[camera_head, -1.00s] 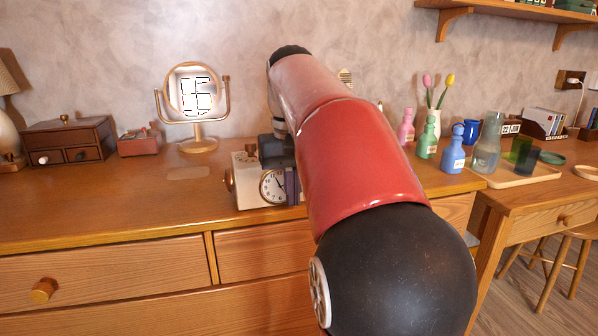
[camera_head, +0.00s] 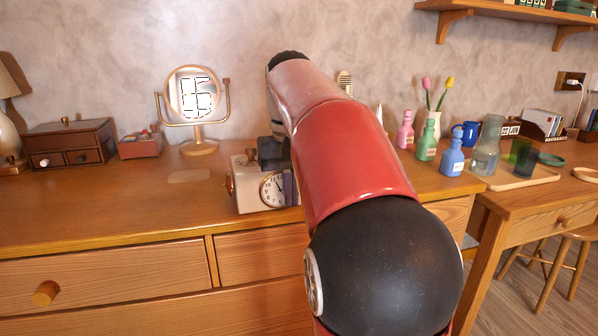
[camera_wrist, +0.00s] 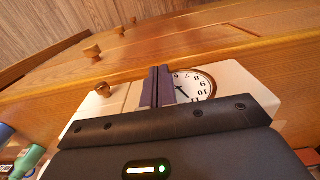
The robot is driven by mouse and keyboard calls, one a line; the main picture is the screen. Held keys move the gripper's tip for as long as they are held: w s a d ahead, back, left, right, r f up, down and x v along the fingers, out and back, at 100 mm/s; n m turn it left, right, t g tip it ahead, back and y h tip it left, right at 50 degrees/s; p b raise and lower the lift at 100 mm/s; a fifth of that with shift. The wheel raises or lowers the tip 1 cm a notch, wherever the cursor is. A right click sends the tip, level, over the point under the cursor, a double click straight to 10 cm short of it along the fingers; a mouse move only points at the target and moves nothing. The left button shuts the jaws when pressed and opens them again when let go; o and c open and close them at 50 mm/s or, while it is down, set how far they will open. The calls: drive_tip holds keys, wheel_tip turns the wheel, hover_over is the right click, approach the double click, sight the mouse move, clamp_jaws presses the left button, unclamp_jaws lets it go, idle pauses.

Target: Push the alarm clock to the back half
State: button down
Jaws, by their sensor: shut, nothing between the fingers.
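The alarm clock (camera_head: 247,190) is a cream box with a round white dial and a brass knob on its left side. It stands upright near the front of the dresser top, left of my arm. In the wrist view the clock (camera_wrist: 228,84) appears upside down, its dial partly covered. My gripper (camera_head: 291,189) is shut and empty, its dark purple fingers pointing down at the right part of the clock's front. The fingers (camera_wrist: 158,86) overlap the dial's edge in the wrist view; I cannot tell whether they touch it. My arm hides the clock's right end.
A round mirror (camera_head: 198,146) stands behind the clock to the left, with a red box (camera_head: 141,146) and a wooden drawer box (camera_head: 70,143) further left. Coloured bottles (camera_head: 425,146) stand right of my arm. The dresser top (camera_head: 120,205) is clear left of the clock.

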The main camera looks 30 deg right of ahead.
drive_tip(key=shift+w+d+r+p, duration=0.1)
drive_tip(key=shift+w+d+p, duration=0.15)
drive_tip(key=shift+w+p, duration=0.45)
drive_tip(key=shift+w+d+p, duration=0.25)
drive_tip(key=shift+w+p, duration=0.3)
drive_tip(key=shift+w, duration=0.25)
drive_tip(key=shift+w+d, duration=0.1)
drive_tip(key=shift+w, duration=0.2)
drive_tip(key=shift+w, duration=0.1)
drive_tip(key=shift+w+d+p, duration=0.2)
drive_tip(key=shift+w+p, duration=0.25)
drive_tip(key=shift+w, duration=0.15)
drive_tip(key=shift+w+d+p, duration=0.15)
drive_tip(key=shift+w+p, duration=0.25)
drive_tip(key=shift+w, duration=0.2)
drive_tip(key=shift+w+d, duration=0.15)
drive_tip(key=shift+w, duration=0.4)
drive_tip(key=shift+w+d, duration=0.15)
drive_tip(key=shift+w, duration=0.4)
drive_tip(key=shift+w+d, duration=0.25)
drive_tip(key=shift+w, duration=0.55)
drive_tip(key=shift+w+d, duration=0.2)
drive_tip(key=shift+w, duration=0.65)
drive_tip(key=shift+w+d, duration=0.25)
drive_tip(key=shift+w, duration=0.65)
